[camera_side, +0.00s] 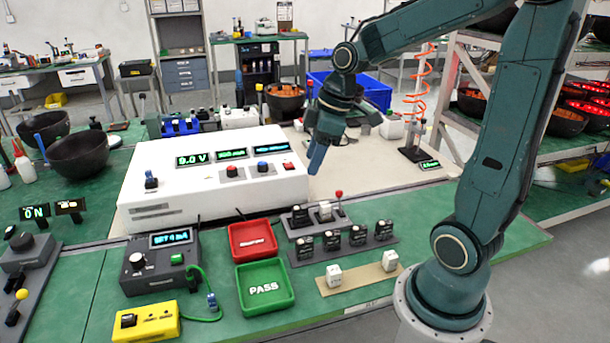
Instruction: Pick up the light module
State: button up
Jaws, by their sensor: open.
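Light modules are small white blocks: one (333,275) sits at the left of a tan strip (362,279), and another (390,260) sits at its right end. A third pale block (325,210) stands in a grey holder (312,226) between dark modules. My gripper (316,168) hangs in the air behind these, near the right end of the white instrument box, pointing down. It is open, with nothing visible between its fingers. It is apart from every light module.
The white instrument box (210,200) stands left of my gripper. A red tray (253,240) and a green PASS tray (264,288) lie in front of it. Several dark modules (331,240) stand in a grey rack. A dark meter (160,262) with a green cable is at left.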

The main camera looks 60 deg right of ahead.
aim_at(301, 207)
jog(key=w+d+f+n+y, duration=0.2)
jog(key=w+d+f+n, duration=0.1)
jog(key=d+f, duration=0.5)
jog(key=shift+w+d, duration=0.15)
jog(key=shift+d, duration=0.7)
jog(key=shift+x, duration=4.3)
jog(key=shift+f, duration=0.1)
jog(key=shift+x, duration=2.55)
jog(key=shift+d, duration=0.1)
jog(key=shift+c, duration=0.4)
grip_shut()
